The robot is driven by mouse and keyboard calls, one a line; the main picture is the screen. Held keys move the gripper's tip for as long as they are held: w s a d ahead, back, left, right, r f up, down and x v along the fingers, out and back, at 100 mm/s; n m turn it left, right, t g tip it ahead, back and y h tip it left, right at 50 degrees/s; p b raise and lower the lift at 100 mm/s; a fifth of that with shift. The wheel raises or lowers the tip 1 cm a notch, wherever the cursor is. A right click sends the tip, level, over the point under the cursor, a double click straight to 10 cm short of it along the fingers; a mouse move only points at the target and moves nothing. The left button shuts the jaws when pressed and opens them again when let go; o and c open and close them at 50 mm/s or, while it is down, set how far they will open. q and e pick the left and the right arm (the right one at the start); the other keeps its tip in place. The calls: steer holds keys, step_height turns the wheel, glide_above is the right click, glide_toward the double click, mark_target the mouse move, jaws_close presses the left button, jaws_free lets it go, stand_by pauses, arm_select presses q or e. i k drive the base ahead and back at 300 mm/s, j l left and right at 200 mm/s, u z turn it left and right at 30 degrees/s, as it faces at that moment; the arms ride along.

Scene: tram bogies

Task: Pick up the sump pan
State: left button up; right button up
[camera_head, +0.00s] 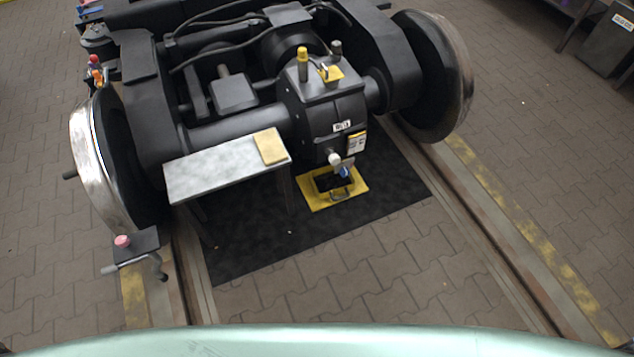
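What looks like the sump pan (307,191) lies on the black mat (265,252), below the front of the bogie's gearbox (325,112). I cannot tell whether the dark middle holds liquid. Neither of my grippers shows in the head view.
A small grey bench (215,168) with a tan block (270,146) stands left of the pan. Wheels (442,75) stand at both sides on rails. A small stand with a pink item (122,241) is at the lower left. The paving in front of the mat is clear.

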mark_target(326, 184)
steer(key=i+l+u, duration=0.15)
steer(key=u, duration=0.2)
steer(key=i+l+u, duration=0.1)
steer(key=l+u, duration=0.6)
steer(key=i+j, duration=0.05)
steer(key=j, duration=0.05)
